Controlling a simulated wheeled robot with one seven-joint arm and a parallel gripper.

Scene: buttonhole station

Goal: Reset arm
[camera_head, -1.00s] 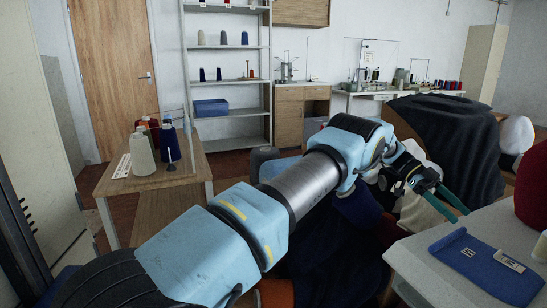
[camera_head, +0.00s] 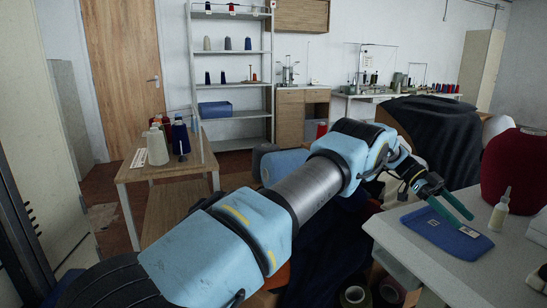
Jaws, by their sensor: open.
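My gripper (camera_head: 455,215) is at the right, in front of the white table (camera_head: 405,240) and partly over it in the picture. Its two green fingers are apart, with nothing seen between them. They overlap the far part of a folded blue cloth (camera_head: 450,238) lying on that table; I cannot tell whether they touch it. My blue and grey arm stretches from the lower left to the right across the middle of the view.
A red rounded form (camera_head: 510,172) and a small pale bottle (camera_head: 498,212) stand on the white table. A wooden table (camera_head: 150,172) with thread cones is at the left. Dark fabric (camera_head: 430,130) is heaped behind my gripper. Cone shelves (camera_head: 232,115) stand at the back.

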